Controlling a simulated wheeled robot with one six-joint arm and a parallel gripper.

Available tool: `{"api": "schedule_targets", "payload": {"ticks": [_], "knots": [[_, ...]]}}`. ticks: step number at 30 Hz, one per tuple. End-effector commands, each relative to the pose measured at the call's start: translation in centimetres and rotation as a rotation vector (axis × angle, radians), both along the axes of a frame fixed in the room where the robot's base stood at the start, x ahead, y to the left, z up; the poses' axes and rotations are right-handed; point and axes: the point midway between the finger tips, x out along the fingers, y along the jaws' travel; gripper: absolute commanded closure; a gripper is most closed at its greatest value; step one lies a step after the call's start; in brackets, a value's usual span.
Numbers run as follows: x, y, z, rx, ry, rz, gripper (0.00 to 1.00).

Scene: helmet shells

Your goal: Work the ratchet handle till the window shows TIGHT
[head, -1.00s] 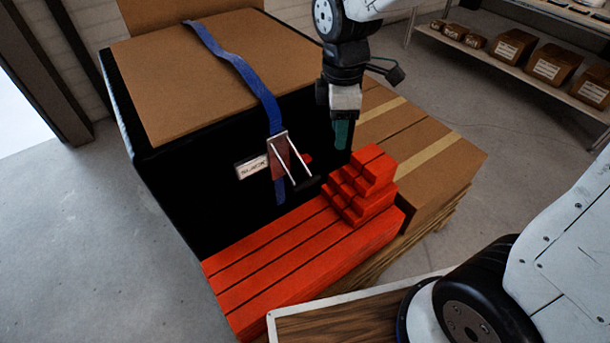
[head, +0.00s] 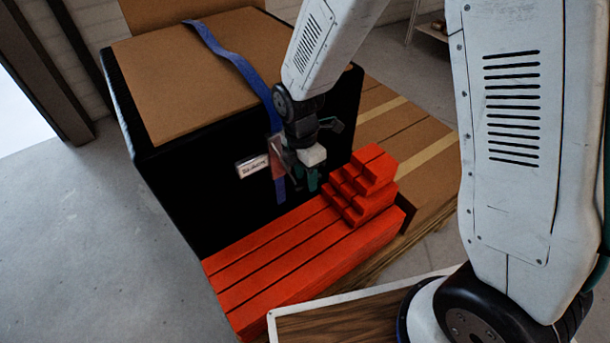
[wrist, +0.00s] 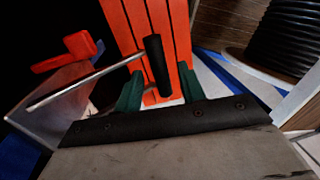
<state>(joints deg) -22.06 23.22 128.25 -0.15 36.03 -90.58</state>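The ratchet (head: 276,148) sits on the blue strap (head: 240,68) on the black crate's front face, partly hidden behind my gripper (head: 308,182). In the wrist view, its metal side plate (wrist: 55,105) and red lever (wrist: 66,52) are at left. A metal rod runs to the black handle grip (wrist: 156,66). My gripper (wrist: 160,92) has green fingers spread apart, with the handle grip between them and gaps showing beside it. A white label or window (head: 252,167) is left of the ratchet; its text is too small to read.
Red stepped blocks (head: 362,184) stand on long red beams (head: 300,250) close to the right of and below my gripper. Cardboard boxes (head: 400,150) lie behind at right. The floor at left is clear.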

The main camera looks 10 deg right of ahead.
Motion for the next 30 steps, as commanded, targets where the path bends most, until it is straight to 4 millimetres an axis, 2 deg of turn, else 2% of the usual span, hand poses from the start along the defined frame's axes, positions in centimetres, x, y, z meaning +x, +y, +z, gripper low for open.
{"api": "schedule_targets", "payload": {"ticks": [9, 10, 12, 14, 23, 30], "knots": [[-0.1, -0.1, -0.4, 0.0, 0.0, -0.001, 0.6], [-0.1, -0.1, -0.4, 0.0, 0.0, -0.001, 0.66], [-0.1, -0.1, -0.4, 0.0, 0.0, -0.001, 0.85], [-0.1, -0.1, -0.4, 0.0, 0.0, -0.001, 1.0], [0.0, 0.0, -0.6, -0.001, 0.001, -0.001, 1.0], [0.1, 0.2, -1.6, 0.0, -0.002, 0.002, 1.0]]}}
